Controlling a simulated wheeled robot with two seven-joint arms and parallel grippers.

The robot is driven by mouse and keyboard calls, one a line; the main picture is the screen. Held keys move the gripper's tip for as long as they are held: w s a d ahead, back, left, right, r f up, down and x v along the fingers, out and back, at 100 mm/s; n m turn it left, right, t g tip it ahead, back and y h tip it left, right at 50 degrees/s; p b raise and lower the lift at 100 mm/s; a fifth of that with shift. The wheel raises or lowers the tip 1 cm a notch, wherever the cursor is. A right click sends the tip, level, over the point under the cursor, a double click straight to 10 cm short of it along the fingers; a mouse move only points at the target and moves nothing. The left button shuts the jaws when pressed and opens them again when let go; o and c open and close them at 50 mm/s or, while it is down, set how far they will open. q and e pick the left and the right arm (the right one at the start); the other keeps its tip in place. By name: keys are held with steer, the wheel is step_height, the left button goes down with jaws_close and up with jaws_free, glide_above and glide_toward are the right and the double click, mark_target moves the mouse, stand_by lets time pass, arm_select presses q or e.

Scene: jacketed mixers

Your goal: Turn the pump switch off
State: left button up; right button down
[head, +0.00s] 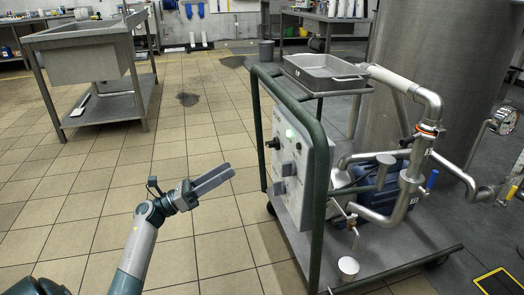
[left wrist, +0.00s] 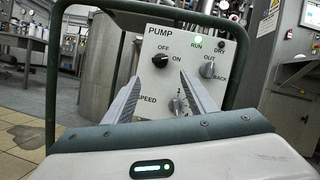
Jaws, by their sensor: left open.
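The pump switch (left wrist: 160,60) is a dark knob between the OFF and ON marks on the light control panel (left wrist: 165,45), under the word PUMP. Its exact setting is too small to tell. The green RUN lamp (left wrist: 197,42) is lit. In the head view the panel (head: 292,165) faces left on the cart, with the black switch knob (head: 273,143) on its face. My left gripper (head: 230,174) is open and empty, apart from the panel and to its left. In the left wrist view its fingers (left wrist: 160,78) point at the panel, one either side below the switch.
The panel also has an OUT/BACK knob (left wrist: 207,70) and a SPEED knob (left wrist: 178,104). A green tube frame (head: 318,190) edges the panel on the wheeled cart. Pipes and a tank (head: 455,60) stand behind. The tiled floor to the left is free up to a steel sink table (head: 90,35).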

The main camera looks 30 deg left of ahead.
mark_target(267, 146)
arm_select(q)
steer(key=b+x, duration=0.1)
steer(key=x, duration=1.2)
steer(key=shift+w+d+r, duration=0.1)
steer(key=shift+w+d, duration=0.05)
steer(key=shift+w, duration=0.05)
steer(key=shift+c, duration=0.7)
steer(key=c, duration=0.9)
